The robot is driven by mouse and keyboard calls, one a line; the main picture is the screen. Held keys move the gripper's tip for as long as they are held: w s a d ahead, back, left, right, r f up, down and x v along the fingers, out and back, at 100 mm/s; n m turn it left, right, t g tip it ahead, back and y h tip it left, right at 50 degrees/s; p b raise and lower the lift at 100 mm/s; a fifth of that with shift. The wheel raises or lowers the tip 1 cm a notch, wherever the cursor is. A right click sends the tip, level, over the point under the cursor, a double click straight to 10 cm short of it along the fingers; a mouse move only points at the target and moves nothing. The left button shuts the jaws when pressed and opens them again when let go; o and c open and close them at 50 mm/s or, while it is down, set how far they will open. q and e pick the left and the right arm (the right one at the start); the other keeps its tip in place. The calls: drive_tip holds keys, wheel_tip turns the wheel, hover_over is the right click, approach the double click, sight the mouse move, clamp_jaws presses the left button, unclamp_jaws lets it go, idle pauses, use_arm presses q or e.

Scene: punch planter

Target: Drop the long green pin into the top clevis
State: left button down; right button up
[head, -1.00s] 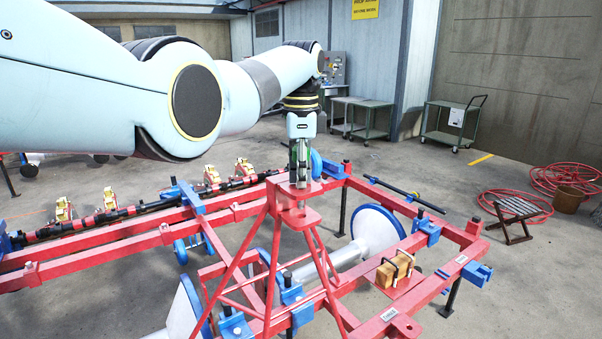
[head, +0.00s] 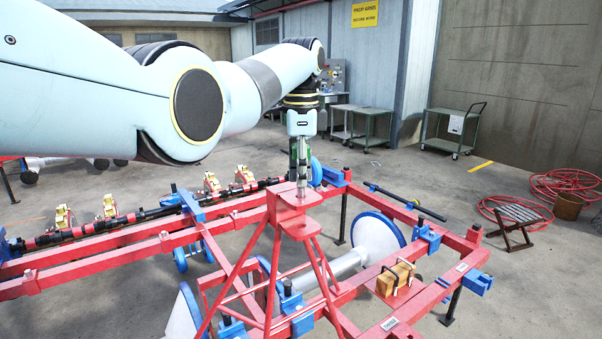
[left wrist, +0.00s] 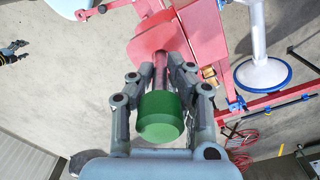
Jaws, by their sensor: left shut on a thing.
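My left gripper (head: 301,168) is above the red stand's top plate (head: 301,227) and is shut on the green pin. The pin's thick green head (left wrist: 161,116) sits between the grey fingers in the left wrist view. Its thin metal shaft (head: 302,188) points down, near upright, at the plate. The top clevis is hard to make out at this size, and I cannot tell if the tip is in it. My right gripper (left wrist: 15,51) appears small at the left edge of the left wrist view, its dark fingers apart and empty; it is outside the head view.
The red frame (head: 90,262) spreads around the stand, with blue clamps and a white disc (head: 376,240) with a blue rim. A wooden block (head: 395,276) sits on it at the right. Carts (head: 450,130), a stool (head: 518,215) and red hoses (head: 565,185) stand clear beyond.

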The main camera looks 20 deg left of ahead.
use_arm(q)
drive_tip(key=shift+f+b, duration=0.55)
drive_tip(key=shift+f, duration=0.95)
drive_tip(key=shift+r, duration=0.1)
